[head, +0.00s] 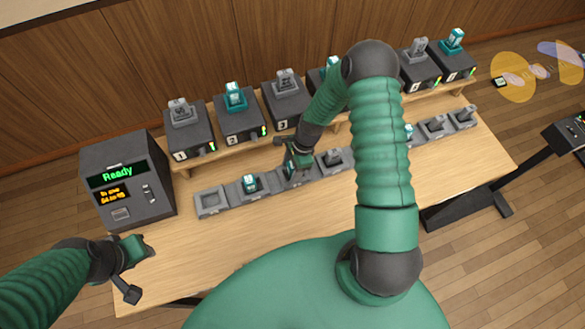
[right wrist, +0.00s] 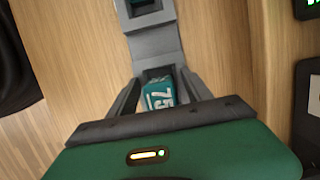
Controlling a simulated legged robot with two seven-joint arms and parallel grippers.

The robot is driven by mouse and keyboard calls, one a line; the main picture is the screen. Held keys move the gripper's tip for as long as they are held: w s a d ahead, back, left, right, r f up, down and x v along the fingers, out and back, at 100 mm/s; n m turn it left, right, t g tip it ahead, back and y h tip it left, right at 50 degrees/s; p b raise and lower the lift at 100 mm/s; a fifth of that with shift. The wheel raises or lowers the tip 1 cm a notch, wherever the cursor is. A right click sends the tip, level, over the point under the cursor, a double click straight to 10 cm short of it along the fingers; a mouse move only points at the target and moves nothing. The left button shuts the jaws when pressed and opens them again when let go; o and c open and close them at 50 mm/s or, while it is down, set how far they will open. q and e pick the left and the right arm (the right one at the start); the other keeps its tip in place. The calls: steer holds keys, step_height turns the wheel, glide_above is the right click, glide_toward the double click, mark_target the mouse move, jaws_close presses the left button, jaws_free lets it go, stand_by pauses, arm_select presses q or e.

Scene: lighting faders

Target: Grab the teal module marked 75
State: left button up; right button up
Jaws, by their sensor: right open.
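The teal module marked 75 (right wrist: 160,94) sits in a grey holder (right wrist: 148,47) in the right wrist view. It lies between the two dark fingers of my right gripper (right wrist: 159,90), which is open around it; a small gap shows beside the fingers. In the head view my right gripper (head: 295,160) is down at the front row of holders, covering most of that module. My left gripper (head: 134,267) is open and empty at the table's left front edge, away from the modules.
The front row has an empty holder (head: 210,202), a teal module (head: 250,183) and grey modules (head: 333,158). Numbered dark boxes (head: 240,128) topped with modules stand behind. A console reading Ready (head: 128,185) stands at left. The front tabletop (head: 215,250) is bare.

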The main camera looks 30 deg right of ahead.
steer(key=shift+f, duration=0.2)
steer(key=shift+d, duration=0.1)
steer(key=shift+c, duration=0.5)
jaws_close()
steer(key=shift+r, duration=0.1)
